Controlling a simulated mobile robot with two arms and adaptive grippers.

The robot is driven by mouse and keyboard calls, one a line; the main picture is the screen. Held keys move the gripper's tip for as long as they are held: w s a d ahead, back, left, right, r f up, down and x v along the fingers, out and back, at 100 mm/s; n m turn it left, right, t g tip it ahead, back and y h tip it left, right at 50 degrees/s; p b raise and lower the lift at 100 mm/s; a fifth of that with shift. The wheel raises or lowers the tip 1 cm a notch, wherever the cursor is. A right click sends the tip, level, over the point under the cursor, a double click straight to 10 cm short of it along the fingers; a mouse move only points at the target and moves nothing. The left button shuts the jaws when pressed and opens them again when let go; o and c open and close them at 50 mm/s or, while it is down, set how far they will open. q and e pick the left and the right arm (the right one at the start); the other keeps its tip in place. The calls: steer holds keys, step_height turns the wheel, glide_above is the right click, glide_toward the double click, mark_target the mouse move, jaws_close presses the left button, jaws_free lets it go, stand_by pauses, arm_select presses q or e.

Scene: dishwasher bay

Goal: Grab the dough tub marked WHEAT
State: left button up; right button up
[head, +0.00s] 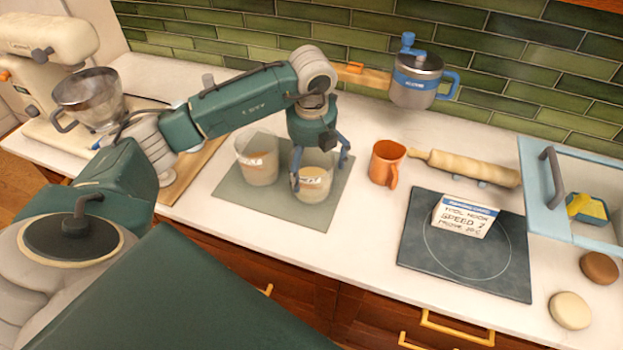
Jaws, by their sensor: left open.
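Two pale dough tubs stand on a grey-green mat (232,189). The left tub (257,172) and the right tub (314,191) each have a white label with reddish lettering, too small to read surely, so I cannot tell which is marked WHEAT. My left gripper (319,174) is open and points down over the right tub, with one blue finger at its left side and the other towards its right rim. I cannot tell whether the fingers touch it. The gripper hides part of that tub's top. My right gripper is not in view.
An orange mug (386,163) stands close right of the mat. Further right are a rolling pin (465,167), a dark slab (420,240) with a lettered card (465,216), and a blue-framed sink (540,180). A stand mixer (45,45) is at left. The front counter strip is clear.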

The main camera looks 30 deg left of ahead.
arm_select(q)
steer(key=f+p, duration=0.1)
steer(key=f, duration=0.2)
steer(key=f+p, duration=0.1)
steer(key=f, duration=0.1)
steer(key=shift+w+a+p, duration=0.2)
steer(key=shift+w+p, duration=0.1)
steer(key=shift+f, duration=0.1)
steer(key=shift+c, duration=0.8)
steer(key=c, duration=1.3)
steer(key=shift+w, duration=0.1)
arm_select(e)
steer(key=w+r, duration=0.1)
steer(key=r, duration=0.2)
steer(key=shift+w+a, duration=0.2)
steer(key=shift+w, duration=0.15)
